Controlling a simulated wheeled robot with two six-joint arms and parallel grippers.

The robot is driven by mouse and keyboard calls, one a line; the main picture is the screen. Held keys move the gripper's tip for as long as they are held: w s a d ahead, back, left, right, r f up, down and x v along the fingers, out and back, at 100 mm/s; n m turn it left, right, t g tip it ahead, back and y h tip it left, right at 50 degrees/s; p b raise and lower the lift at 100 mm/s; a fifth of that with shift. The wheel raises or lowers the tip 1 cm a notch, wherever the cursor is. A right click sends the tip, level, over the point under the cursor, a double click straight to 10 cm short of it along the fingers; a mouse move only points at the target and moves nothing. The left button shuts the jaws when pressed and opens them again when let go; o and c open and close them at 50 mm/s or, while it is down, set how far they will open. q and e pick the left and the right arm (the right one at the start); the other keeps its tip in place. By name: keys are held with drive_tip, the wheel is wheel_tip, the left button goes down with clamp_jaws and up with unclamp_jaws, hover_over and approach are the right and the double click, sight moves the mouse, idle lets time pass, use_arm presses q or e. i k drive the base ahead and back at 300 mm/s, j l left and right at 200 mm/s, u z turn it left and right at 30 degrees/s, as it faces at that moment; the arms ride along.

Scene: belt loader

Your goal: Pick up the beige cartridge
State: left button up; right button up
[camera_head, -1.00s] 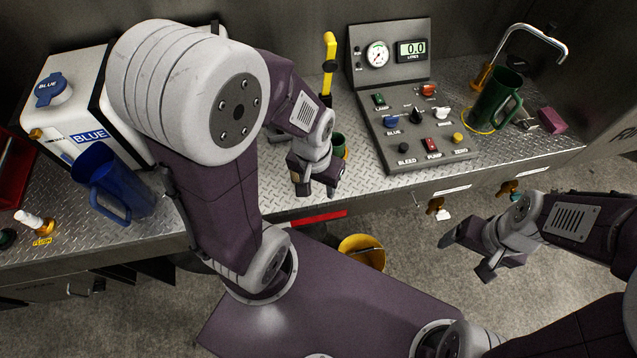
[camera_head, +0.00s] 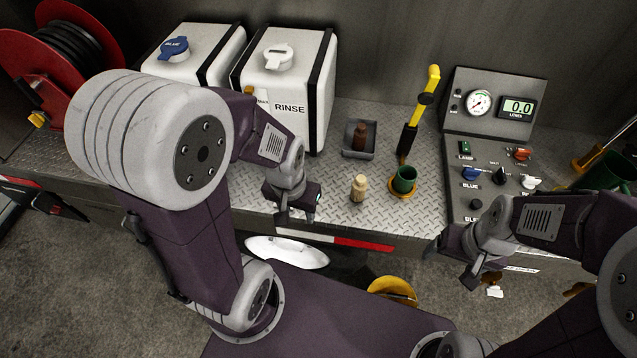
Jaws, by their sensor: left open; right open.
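The beige cartridge (camera_head: 359,188) stands upright on the metal deck, near its front edge, left of a green cup. My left gripper (camera_head: 297,217) is open and empty, to the left of the cartridge and apart from it, over the deck's front edge. My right gripper (camera_head: 452,263) is open and empty, low and to the right, in front of the deck.
The green cup (camera_head: 404,180) sits in a yellow ring beside a black-and-yellow handle (camera_head: 420,110). A grey tray (camera_head: 374,141) holds a brown cartridge (camera_head: 360,136). The RINSE tank (camera_head: 303,85) stands behind left; the control panel (camera_head: 495,152) is right. A yellow bucket (camera_head: 394,288) is below.

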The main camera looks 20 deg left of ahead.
sight(360, 185)
drive_tip(key=u, duration=0.3)
drive_tip(key=l+u, duration=0.25)
drive_tip(key=u, duration=0.15)
drive_tip(key=k+l+u, duration=0.15)
drive_tip(key=u, duration=0.3)
drive_tip(key=k+l+u, duration=0.1)
drive_tip(key=l+u, duration=0.15)
drive_tip(key=u, duration=0.15)
drive_tip(key=k+l+u, duration=0.15)
drive_tip(key=u, duration=0.3)
drive_tip(key=k+l+u, duration=0.1)
drive_tip(key=u, duration=0.3)
